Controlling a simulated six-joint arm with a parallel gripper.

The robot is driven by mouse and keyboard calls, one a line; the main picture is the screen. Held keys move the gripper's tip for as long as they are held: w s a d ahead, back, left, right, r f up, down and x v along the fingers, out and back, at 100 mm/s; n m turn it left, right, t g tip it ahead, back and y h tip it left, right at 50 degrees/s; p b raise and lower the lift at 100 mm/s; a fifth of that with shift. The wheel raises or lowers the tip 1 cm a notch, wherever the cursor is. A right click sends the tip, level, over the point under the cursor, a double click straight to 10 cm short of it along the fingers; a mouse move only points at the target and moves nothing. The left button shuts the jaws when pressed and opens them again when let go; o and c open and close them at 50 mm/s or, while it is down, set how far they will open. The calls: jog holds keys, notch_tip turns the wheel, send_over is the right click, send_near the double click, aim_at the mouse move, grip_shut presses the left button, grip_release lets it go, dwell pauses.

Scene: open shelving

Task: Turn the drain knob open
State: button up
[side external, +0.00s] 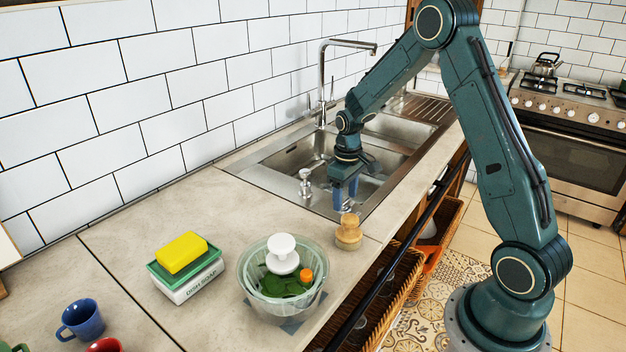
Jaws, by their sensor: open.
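The steel sink (268,163) is set into the counter, with a tall chrome faucet (322,85) at its back edge. My gripper (345,203) points down over the front-right part of the near basin. It is open, its blue fingers apart, and nothing shows between them. I cannot make out a drain knob for certain; it may be small or hidden behind my gripper and wrist. A small silver pump-like fitting (305,184) stands at the near rim of the sink, to the left of my gripper and apart from it.
On the near counter are a wooden-topped brush (348,232), a clear bowl (262,306) with greens and a white knob, a yellow sponge (181,252) on a green-and-white soap box (190,284), and a blue mug (83,318). The tiled wall borders the counter.

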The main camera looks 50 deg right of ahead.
jog(key=shift+f, duration=0.45)
jog(key=c, duration=1)
